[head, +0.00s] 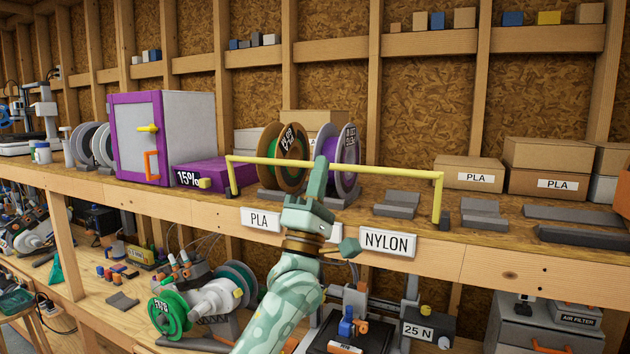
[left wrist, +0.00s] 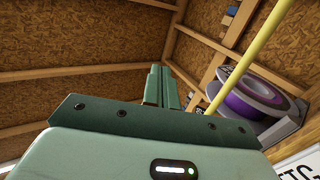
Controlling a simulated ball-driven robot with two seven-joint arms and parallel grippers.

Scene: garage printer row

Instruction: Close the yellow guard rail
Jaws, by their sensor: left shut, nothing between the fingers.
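The yellow guard rail (head: 385,170) is a thin bar with a post bent down at each end, rising above the front edge of the wooden shelf. It crosses in front of the spools. My left gripper (head: 320,172) points up at the middle of the rail, its fingers shut and empty, overlapping the bar from the front. I cannot tell if they touch it. In the left wrist view the shut fingers (left wrist: 162,87) show to the left of the slanting yellow rail (left wrist: 245,60), with a gap in the picture. My right gripper is in neither view.
Behind the rail stand a brown-sided spool (head: 291,146) and a purple spool (head: 349,150). Grey cradles (head: 397,204) and PLA boxes (head: 469,174) are to the right. A purple-framed cabinet (head: 133,137) and purple box (head: 205,174) stand left. The NYLON label (head: 387,242) is on the shelf front.

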